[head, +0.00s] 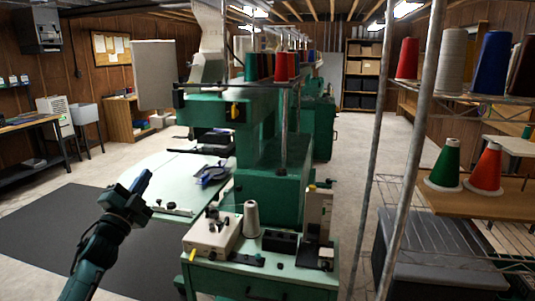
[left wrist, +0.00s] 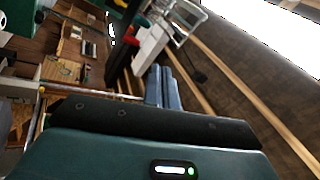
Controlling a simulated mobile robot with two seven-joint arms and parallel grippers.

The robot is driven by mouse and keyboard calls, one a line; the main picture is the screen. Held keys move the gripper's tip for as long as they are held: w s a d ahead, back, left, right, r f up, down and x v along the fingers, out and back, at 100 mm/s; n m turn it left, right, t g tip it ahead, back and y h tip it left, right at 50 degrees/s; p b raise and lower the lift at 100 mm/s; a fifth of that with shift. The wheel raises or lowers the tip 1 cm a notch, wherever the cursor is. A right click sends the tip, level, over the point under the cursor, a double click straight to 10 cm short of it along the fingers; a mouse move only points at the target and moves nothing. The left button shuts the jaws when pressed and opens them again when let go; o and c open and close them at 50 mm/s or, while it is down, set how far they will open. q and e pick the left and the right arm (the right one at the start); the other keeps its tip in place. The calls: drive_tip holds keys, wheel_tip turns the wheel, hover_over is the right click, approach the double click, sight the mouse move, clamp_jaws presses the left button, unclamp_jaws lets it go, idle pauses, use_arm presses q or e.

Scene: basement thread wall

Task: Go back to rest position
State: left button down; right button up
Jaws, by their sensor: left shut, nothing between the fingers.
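My left gripper (head: 140,186) is raised at the lower left in the head view, in front of the pale green machine table and above the dark floor mat. Its blue fingers point up and are shut with nothing between them. In the left wrist view the closed fingers (left wrist: 162,88) show against the room, with nothing held. My right gripper is in neither view.
A green embroidery machine (head: 270,190) stands ahead, with a pale round-edged table (head: 165,185). A small stand (head: 265,282) holds a grey thread cone (head: 251,218). A wire rack with thread cones (head: 443,165) is at right. Open floor (head: 350,140) lies between.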

use_arm(q)
drive_tip(key=w+a+f+n+g+y, duration=0.2)
drive_tip(key=a+f+n+g+y, duration=0.4)
drive_tip(key=f+n, duration=0.5)
drive_tip(key=s+d+f+n+g+h, duration=0.1)
drive_tip(key=s+d+f, duration=0.65)
drive_tip(key=f, duration=0.25)
drive_tip(key=s+d+f+g+h, duration=0.2)
drive_tip(key=s+d+f, duration=0.5)
drive_tip(key=s+f, duration=0.45)
drive_tip(key=s+d+f+g, duration=0.1)
drive_tip(key=s+d, duration=0.2)
drive_tip(key=s, duration=0.7)
drive_tip(key=s+d+f+g+h, duration=0.1)
drive_tip(key=s+d, duration=0.3)
drive_tip(key=s, duration=0.6)
drive_tip(key=shift+s+d+f+n+g+h, duration=0.15)
drive_tip(key=shift+s+f+n+g+h, duration=0.2)
drive_tip(key=shift+f, duration=0.2)
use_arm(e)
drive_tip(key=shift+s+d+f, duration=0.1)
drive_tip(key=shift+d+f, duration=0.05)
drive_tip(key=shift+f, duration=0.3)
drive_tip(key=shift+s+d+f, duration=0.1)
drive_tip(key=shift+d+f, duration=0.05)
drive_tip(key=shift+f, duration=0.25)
